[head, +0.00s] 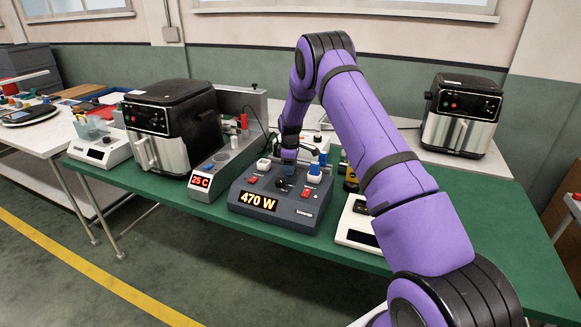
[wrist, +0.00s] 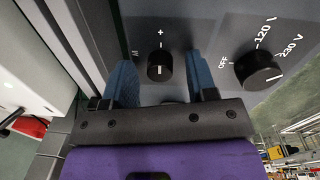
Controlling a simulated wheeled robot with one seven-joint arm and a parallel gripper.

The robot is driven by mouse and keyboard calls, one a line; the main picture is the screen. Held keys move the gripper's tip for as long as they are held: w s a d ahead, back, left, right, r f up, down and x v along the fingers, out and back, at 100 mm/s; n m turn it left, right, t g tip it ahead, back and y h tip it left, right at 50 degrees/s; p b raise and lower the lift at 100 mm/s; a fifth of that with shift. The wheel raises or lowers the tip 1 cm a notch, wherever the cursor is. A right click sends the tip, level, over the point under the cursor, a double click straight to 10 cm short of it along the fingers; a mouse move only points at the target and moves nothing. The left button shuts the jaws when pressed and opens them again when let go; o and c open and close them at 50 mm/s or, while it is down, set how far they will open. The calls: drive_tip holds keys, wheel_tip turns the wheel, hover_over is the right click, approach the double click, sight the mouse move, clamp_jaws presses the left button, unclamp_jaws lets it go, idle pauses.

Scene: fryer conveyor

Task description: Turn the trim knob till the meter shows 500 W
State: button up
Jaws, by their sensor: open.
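My gripper (head: 288,160) is over the box's top panel. In the wrist view its two blue fingers stand open, one on each side of the trim knob, with gaps between. Finger height against the knob is hard to tell.
A larger black selector knob (wrist: 258,70), marked OFF, 120 and 230 V, sits close right of the right finger. A white scale-like device (head: 357,222) lies right.

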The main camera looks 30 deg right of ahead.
drive_tip(key=c, duration=0.9)
drive_tip(key=shift+m, duration=2.7)
drive_tip(key=o, duration=0.9)
wheel_tip(320, 180, up, 11)
drive_tip(key=shift+a+f, duration=0.15)
drive_tip(key=shift+a, duration=0.1)
drive_tip(key=shift+s, duration=0.1)
